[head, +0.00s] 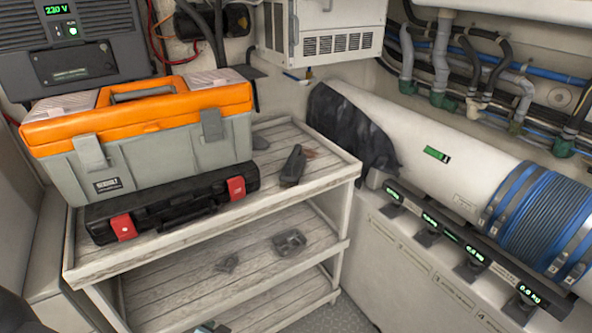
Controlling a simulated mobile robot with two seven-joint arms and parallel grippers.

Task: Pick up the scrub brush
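A dark, elongated object (293,166) lies on the top shelf of the wooden rack, near its right end. It looks like the scrub brush, with a small brown patch beside it that may be bristles. It lies apart from the orange-lidded toolbox and the black case to its left. Neither of my grippers shows in the head view.
The wooden rack (335,172) holds a grey toolbox with an orange lid (150,125) and a black case with red latches (170,207). Small dark items (289,242) lie on the middle shelf. A white cylinder (440,150) and a blue hose coil (545,215) stand right.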

